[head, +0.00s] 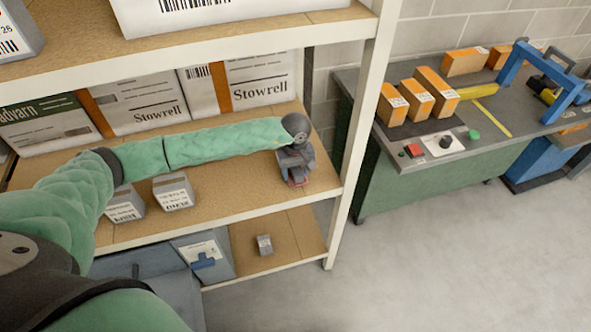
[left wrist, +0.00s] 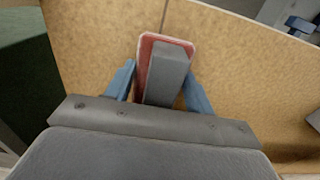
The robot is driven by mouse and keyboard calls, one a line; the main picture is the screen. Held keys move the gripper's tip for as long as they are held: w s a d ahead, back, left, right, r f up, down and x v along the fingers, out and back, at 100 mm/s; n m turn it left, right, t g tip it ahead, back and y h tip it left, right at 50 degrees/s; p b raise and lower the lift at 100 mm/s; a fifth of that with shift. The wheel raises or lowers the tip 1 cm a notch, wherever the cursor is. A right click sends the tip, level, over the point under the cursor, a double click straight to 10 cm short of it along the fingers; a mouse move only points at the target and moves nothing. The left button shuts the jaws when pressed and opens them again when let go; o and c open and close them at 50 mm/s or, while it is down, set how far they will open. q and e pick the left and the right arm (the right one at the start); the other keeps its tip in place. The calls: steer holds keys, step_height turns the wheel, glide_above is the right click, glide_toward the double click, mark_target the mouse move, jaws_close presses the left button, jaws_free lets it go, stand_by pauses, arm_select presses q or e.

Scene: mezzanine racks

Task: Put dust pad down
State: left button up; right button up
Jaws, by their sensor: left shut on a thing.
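The dust pad is a red slab with a grey block handle, and in the left wrist view the pad (left wrist: 146,62) lies between the blue fingers of my left gripper (left wrist: 158,90). The fingers are shut on it. In the head view my left gripper (head: 295,172) is at the right end of the middle shelf (head: 235,205), pointing down. A bit of the red pad (head: 299,184) shows beneath it, at or just above the board; I cannot tell whether it touches. My right gripper is not in view.
Two small grey labelled boxes (head: 174,192) stand left on the middle shelf, with Stowrell cartons (head: 135,101) behind. A rack post (head: 358,135) rises just right of my gripper. The board between is clear. A bench (head: 400,165) with orange boxes stands at right.

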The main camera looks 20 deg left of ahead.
arm_select(q)
steer(key=shift+f, duration=0.3)
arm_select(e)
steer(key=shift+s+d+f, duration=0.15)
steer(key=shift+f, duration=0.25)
arm_select(q)
steer(key=shift+f, duration=0.15)
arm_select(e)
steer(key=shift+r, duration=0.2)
arm_select(q)
steer(key=o, duration=1)
steer(key=shift+o, duration=0.2)
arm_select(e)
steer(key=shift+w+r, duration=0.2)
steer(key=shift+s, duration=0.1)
